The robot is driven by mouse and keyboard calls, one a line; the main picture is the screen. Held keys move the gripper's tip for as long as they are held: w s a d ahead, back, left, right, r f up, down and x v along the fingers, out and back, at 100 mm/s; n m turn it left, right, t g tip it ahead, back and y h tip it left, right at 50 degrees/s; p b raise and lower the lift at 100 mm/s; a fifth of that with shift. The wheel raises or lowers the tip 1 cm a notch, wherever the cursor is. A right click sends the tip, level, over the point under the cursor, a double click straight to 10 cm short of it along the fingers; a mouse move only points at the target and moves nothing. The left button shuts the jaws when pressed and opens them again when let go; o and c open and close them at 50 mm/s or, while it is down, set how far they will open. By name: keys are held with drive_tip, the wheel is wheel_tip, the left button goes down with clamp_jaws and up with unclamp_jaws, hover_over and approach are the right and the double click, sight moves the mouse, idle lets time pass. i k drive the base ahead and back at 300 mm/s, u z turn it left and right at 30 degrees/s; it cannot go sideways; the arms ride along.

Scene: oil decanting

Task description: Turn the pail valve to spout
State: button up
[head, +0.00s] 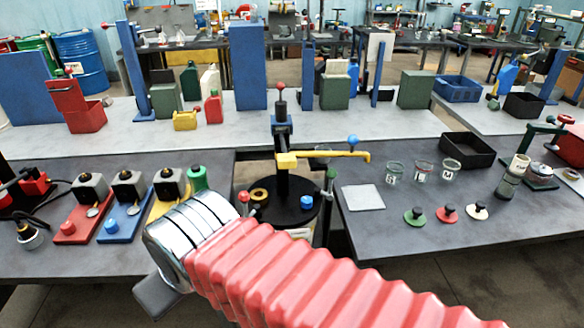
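In the head view a black stand (282,150) rises from a round black base in the gap between two grey tables. A yellow arm (325,156) reaches right from the stand, with a blue knob (353,140) near its far end. A red knob (280,86) tops the stand. I cannot tell which part is the pail valve, or its setting. My arm, with red bellows and a silver ring, crosses the front and hides part of the base's near side. My gripper's fingers do not show.
Red, blue and yellow trays with grey blocks (90,188) stand on the left table. Labelled glass cups (421,171), coloured knobs (446,214) and an empty black tray (467,148) are on the right table. A light bench with bottles and blue posts (248,65) runs behind.

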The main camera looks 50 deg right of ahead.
sight(307, 202)
drive_tip(key=z, duration=1.9)
